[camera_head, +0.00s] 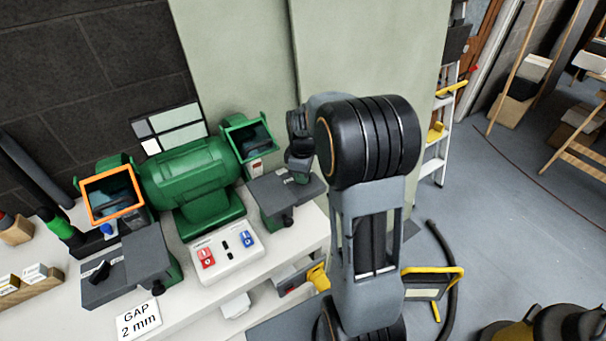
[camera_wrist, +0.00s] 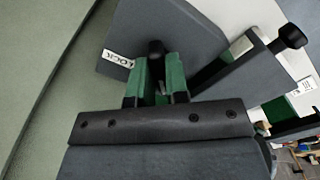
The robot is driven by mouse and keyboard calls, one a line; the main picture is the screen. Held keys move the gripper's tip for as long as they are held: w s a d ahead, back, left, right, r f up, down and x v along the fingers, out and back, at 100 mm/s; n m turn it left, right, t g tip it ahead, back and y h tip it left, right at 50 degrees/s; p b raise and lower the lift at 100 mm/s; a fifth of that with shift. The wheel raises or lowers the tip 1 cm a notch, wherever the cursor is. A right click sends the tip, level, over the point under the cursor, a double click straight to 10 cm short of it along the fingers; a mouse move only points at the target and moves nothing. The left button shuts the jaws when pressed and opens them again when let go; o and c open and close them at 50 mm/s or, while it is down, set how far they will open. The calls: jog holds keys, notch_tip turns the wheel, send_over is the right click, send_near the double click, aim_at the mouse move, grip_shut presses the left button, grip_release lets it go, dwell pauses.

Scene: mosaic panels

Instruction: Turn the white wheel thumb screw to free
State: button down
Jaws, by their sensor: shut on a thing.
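A green bench grinder (camera_head: 190,170) stands on the white bench, with a grey tool rest under each guard. My gripper (camera_head: 298,172) is over the right-hand rest (camera_head: 272,200), beside its small label. In the wrist view my gripper (camera_wrist: 157,90) is shut on a black thumb screw (camera_wrist: 155,48), whose top shows between the green fingers. A label reading LOCK (camera_wrist: 118,59) lies on the grey plate left of the screw. The fingers hide the screw's lower part. I cannot tell the wheel's colour behind the guard.
A second black knob (camera_wrist: 291,37) sticks out at the right in the wrist view. A switch box (camera_head: 225,254) with red and blue switches and a GAP 2 mm card (camera_head: 138,319) are at the bench front. The left guard (camera_head: 112,194) has an orange rim.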

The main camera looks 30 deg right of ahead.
dwell(0.4)
jog(key=c, duration=1.1)
grip_release()
notch_tip(320, 180, up, 14)
jog(key=shift+f, duration=0.1)
